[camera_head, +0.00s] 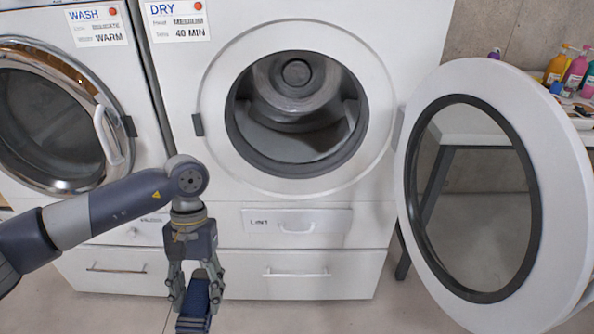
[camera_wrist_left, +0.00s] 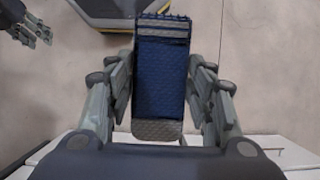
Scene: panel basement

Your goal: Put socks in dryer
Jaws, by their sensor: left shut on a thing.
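The dryer (camera_head: 225,65), labelled DRY, stands in the middle of the head view. Its round door (camera_head: 575,190) is swung wide open to the right, and its drum (camera_head: 297,130) looks empty from here. My left gripper (camera_head: 195,292) is shut on a blue sock with grey ends (camera_head: 197,305), held in front of and below the dryer opening, near the lower drawers. The sock also shows between the fingers in the left wrist view (camera_wrist_left: 160,80). My right gripper (camera_wrist_left: 37,28) shows at the top left of the left wrist view, small and apart from the sock.
A washer (camera_head: 40,100) with a shut chrome-rimmed door stands at the left. A lint drawer (camera_head: 297,221) sits below the dryer opening. A table with colourful bottles (camera_head: 575,67) stands behind the open door at the right. The floor before the dryer is clear.

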